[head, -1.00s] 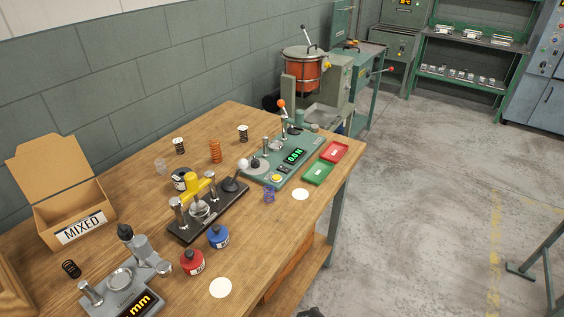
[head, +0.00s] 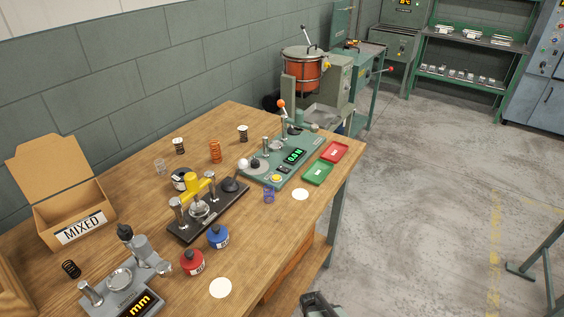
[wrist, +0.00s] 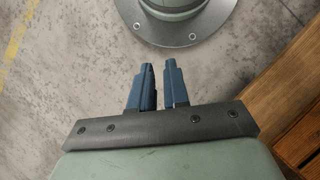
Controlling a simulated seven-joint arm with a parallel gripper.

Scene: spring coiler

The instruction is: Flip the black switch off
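The green force tester (head: 262,178) stands at the far right of the wooden bench, with a lit green display (head: 293,156). Part of my arm (head: 322,305) shows at the bottom of the head view, well away from the tester.
Green (head: 318,172) and red (head: 334,151) trays lie beside the tester.

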